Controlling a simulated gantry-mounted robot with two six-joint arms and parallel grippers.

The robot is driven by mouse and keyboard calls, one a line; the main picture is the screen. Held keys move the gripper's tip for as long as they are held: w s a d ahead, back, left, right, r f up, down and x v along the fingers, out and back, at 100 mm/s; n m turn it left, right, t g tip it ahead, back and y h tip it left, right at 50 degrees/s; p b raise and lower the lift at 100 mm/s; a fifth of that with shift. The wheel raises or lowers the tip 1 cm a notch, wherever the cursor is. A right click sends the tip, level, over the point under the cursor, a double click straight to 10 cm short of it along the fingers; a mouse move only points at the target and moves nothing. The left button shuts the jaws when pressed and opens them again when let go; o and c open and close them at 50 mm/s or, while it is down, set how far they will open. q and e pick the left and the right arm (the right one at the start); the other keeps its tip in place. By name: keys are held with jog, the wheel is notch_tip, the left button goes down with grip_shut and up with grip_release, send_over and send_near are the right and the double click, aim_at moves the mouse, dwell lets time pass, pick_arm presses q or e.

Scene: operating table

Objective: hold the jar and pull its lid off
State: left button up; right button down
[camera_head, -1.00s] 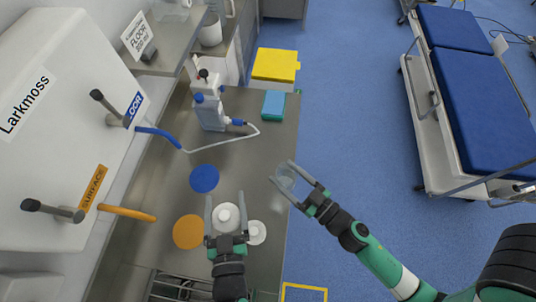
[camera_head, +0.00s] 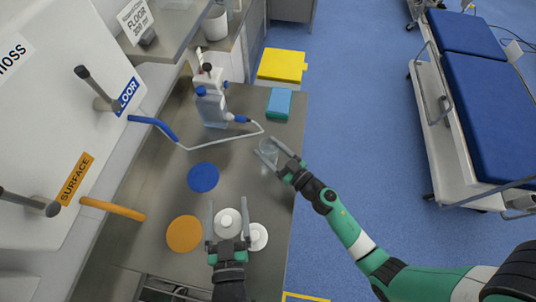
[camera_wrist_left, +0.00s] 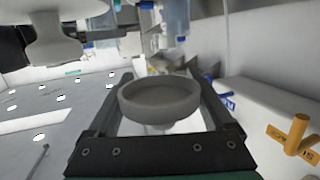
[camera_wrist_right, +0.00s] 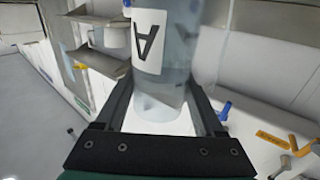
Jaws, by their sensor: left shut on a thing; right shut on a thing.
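My left gripper (camera_head: 228,226) is shut on a round white lid (camera_head: 227,222), which sits between its fingers; in the left wrist view it shows as a shallow grey-white dish shape (camera_wrist_left: 160,97). My right gripper (camera_head: 277,157) is shut on a clear jar (camera_head: 268,151), apart from the lid, over the right side of the steel counter. In the right wrist view the see-through jar (camera_wrist_right: 178,50) stands between the fingers with a white label marked A. I cannot tell whether the jar touches the counter.
A second white knobbed piece (camera_head: 256,237) is beside my left gripper. Blue (camera_head: 203,177) and orange (camera_head: 184,233) discs lie on the counter (camera_head: 150,200) to the left. A bottle (camera_head: 211,108) with a hose and a teal block (camera_head: 279,103) stand farther back.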

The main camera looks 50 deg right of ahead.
aim_at(264, 149)
jog(key=f+b, duration=0.3)
jog(key=f, duration=0.1)
jog(key=shift+w+d+b, duration=0.2)
jog(key=shift+w+b, duration=0.15)
jog(key=shift+w, duration=0.05)
jog(key=shift+f, duration=0.15)
jog(key=shift+r, duration=0.2)
jog(key=shift+f, duration=0.15)
grip_release()
jog(key=shift+r, duration=0.2)
jog(key=s+p, duration=0.2)
jog(key=s, duration=1)
jog(key=shift+a, duration=0.45)
